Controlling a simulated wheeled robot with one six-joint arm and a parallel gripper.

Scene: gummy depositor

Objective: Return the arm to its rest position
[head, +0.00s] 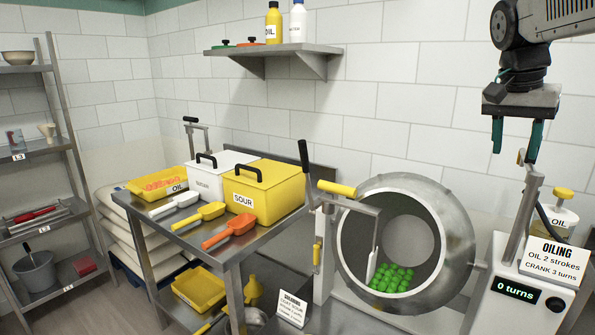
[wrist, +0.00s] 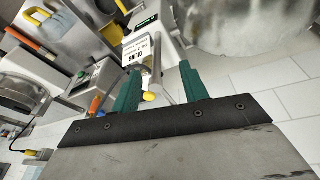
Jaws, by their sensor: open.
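My gripper (head: 515,140) hangs at the upper right in the head view, fingers pointing down. Its two green fingers are apart with nothing between them; they also show in the wrist view (wrist: 158,85). The gripper is above the oiling station, clear of the wall and the drum. My arm comes in from the top right corner of the head view.
Below my gripper stand the oiling sign (head: 548,262), a counter display (head: 515,290) reading 0 turns and an oil bottle (head: 560,222). A tilted drum (head: 455,235) holds green gummies. A steel table (head: 150,222) bears tubs and scoops. A wall shelf (head: 290,49) holds bottles.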

